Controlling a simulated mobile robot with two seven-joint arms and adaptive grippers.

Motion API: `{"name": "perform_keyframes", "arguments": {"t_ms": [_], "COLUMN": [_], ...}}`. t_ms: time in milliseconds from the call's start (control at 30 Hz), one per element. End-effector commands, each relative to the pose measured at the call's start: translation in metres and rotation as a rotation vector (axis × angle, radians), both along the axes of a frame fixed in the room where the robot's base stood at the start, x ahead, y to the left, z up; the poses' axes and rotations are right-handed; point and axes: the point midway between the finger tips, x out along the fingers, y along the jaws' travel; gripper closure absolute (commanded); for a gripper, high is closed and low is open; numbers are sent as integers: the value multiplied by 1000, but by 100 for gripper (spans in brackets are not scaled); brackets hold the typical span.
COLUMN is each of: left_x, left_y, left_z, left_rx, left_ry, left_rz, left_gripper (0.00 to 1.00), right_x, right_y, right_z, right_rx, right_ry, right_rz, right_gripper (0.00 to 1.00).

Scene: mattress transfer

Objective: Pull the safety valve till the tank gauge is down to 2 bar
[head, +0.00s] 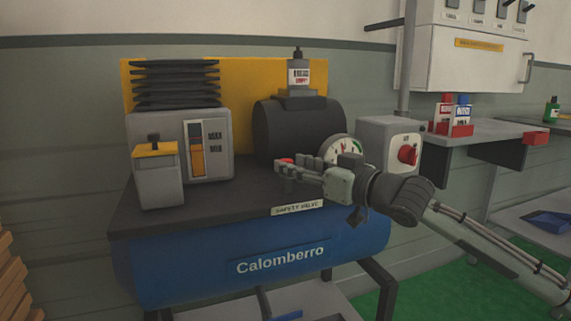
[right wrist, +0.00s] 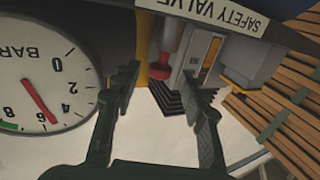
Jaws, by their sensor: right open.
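The safety valve's red knob (head: 287,161) stands on the tank's dark top near its front edge, above the "SAFETY VALVE" label (head: 297,208). My right gripper (head: 300,170) is open at the knob, its fingers pointing left. In the upside-down right wrist view the red knob (right wrist: 158,73) and its stem show between the gripper's fingers (right wrist: 168,85), with room on both sides. The tank gauge (head: 338,149) is partly behind the gripper. In the right wrist view the gauge (right wrist: 45,75) has its red needle between 4 and 6 bar. My left gripper is not in view.
The blue tank (head: 220,264) carries a motor (head: 285,130) and a grey box with a level window (head: 206,150). A grey switch box with a red knob (head: 408,153) stands right of the gauge. A shelf (head: 490,131) with bottles is further right.

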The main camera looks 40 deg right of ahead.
Motion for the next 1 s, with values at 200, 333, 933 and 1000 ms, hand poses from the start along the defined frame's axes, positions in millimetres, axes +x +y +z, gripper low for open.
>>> {"name": "perform_keyframes", "arguments": {"t_ms": [200,333,933,1000], "left_x": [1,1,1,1], "left_y": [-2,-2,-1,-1], "left_z": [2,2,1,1], "left_rx": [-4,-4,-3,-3], "left_ry": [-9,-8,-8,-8], "left_rz": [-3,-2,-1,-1], "left_gripper": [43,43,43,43], "right_x": [21,27,29,29], "right_y": [3,4,5,5], "right_z": [2,1,0,0], "right_rx": [1,-1,0,0], "right_ry": [-3,-1,0,0], "right_rz": [0,-1,-1,-1], "right_gripper": [57,57,88,97]}}
